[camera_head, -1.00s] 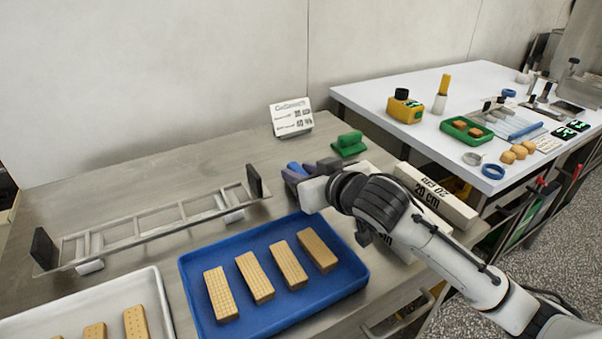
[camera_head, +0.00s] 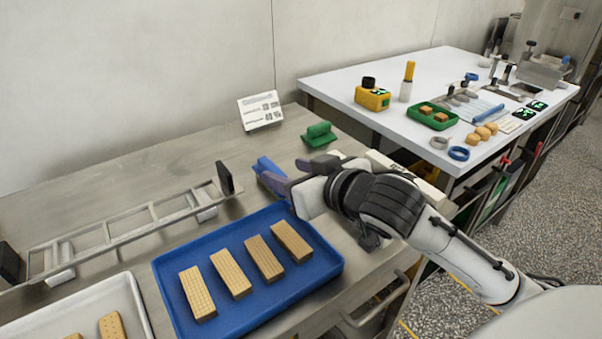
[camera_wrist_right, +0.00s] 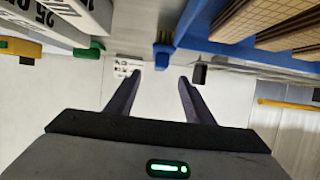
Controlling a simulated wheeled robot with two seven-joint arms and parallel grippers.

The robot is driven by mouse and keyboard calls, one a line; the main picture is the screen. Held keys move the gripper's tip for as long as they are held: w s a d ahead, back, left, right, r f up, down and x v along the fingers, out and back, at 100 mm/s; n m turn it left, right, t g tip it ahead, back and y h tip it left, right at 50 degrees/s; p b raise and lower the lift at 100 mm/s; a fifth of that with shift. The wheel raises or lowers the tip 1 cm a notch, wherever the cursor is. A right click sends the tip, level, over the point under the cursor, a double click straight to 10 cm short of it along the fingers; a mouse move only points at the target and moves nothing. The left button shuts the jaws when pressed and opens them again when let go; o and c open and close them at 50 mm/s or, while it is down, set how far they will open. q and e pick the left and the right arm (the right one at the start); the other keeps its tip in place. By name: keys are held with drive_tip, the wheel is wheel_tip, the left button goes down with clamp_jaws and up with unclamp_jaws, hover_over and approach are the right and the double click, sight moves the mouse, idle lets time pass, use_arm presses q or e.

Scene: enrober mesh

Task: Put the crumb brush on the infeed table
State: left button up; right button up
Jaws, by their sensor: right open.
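A green block with a raised grip (camera_head: 319,135) stands on the steel table (camera_head: 130,180), near its back right; it may be the crumb brush, but I cannot tell for sure. A small blue thing (camera_head: 263,164), partly hidden, lies just ahead of my right gripper (camera_head: 281,170). In the right wrist view the blue thing (camera_wrist_right: 163,56) shows between and beyond the fingertips, and the green block (camera_wrist_right: 95,47) is to the left. My right gripper (camera_wrist_right: 160,76) is open with nothing between its fingers. My left gripper is out of view.
A blue tray (camera_head: 165,290) with several biscuits lies just left of my right gripper. A metal ladder-like frame (camera_head: 130,228) lies behind it. A sign (camera_head: 260,111) stands at the back. The white table (camera_head: 440,75) at right holds several small items.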

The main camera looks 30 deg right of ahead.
drive_tip(key=p+v, duration=0.4)
drive_tip(key=shift+s+r+p, duration=0.1)
drive_tip(key=shift+s+p, duration=0.1)
drive_tip(key=shift+p, duration=0.15)
